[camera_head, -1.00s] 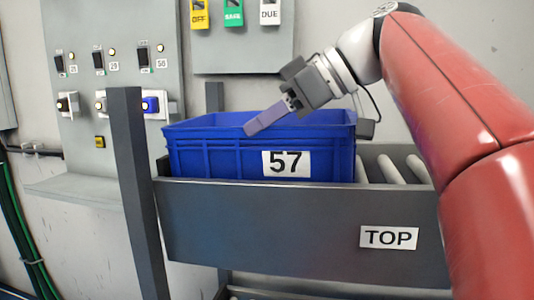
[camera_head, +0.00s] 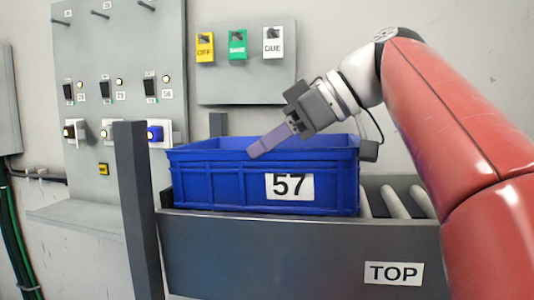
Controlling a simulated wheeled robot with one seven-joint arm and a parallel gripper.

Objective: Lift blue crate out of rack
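The blue crate (camera_head: 225,188) with a white "57" label is upright at the top level of the grey rack (camera_head: 230,255). Its lower front edge shows just about level with the top of the rack's front panel, marked "TOP". My gripper (camera_head: 256,152) reaches in from the upper right, its pale purple fingers slanting down left to the crate's near rim. The fingers overlap in this view, and the crate rises along with them, so it appears gripped at the rim. The exact contact and the crate's underside are hidden.
A dark rack post (camera_head: 138,210) stands close at the crate's left. Rollers (camera_head: 395,202) show bare at the right. A wall panel (camera_head: 110,50) with switches stands behind left, and a tag board (camera_head: 245,85) behind the crate. The space above the crate is mostly clear, except for my arm.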

